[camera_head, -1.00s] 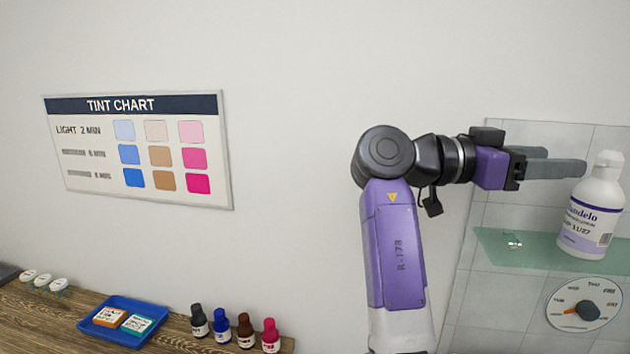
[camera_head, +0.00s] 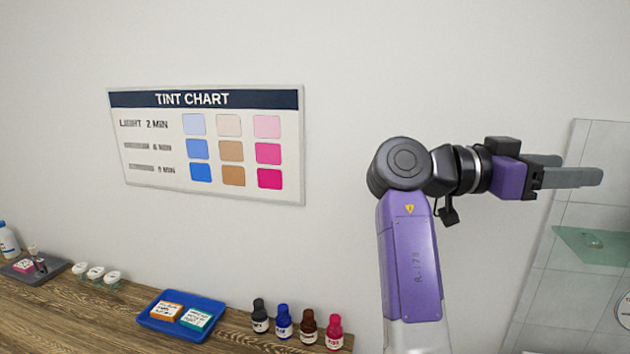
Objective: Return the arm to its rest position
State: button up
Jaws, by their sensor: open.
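My arm stands at the right of the picture, its purple link upright and its wrist bent level to the right. My gripper (camera_head: 575,172) is at the end, open, with its two grey fingers pointing right. Seen from the side, the fingers overlap and nothing shows between them. The gripper is in front of the tiled panel (camera_head: 545,290) at the right edge.
A wooden counter (camera_head: 60,325) runs along the lower left. A green glass shelf (camera_head: 575,245) juts out below the gripper. A tint chart (camera_head: 150,185) hangs on the wall.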

notch_tip(320, 180, down, 32)
jog(key=w+a+n+t+y, duration=0.1)
jog(key=n+t+y, duration=0.4)
jog(key=n+t, duration=0.8)
jog(key=s+a+f+n+y, duration=0.35)
jog(key=s+f+n, duration=0.2)
jog(key=f, duration=0.35)
jog(key=s+a+f+n+y, duration=0.1)
jog(key=s+a+f+y, duration=0.3)
jog(key=s, duration=0.5)
jog(key=s+a+f+n+y, duration=0.1)
jog(key=s+a+f+y, duration=0.25)
jog(key=s, duration=0.55)
jog(key=s+a+r+m+t+y, duration=0.1)
jog(key=s+a+r, duration=0.1)
jog(key=s+r, duration=0.3)
jog(key=s+a+r+m+y, duration=0.1)
jog(key=s+r, duration=0.4)
jog(key=s, duration=0.8)
jog(key=shift+a+r+m+t, duration=0.15)
jog(key=shift+a+m+t, duration=0.3)
jog(key=shift+a, duration=0.2)
jog(key=shift+s, duration=0.1)
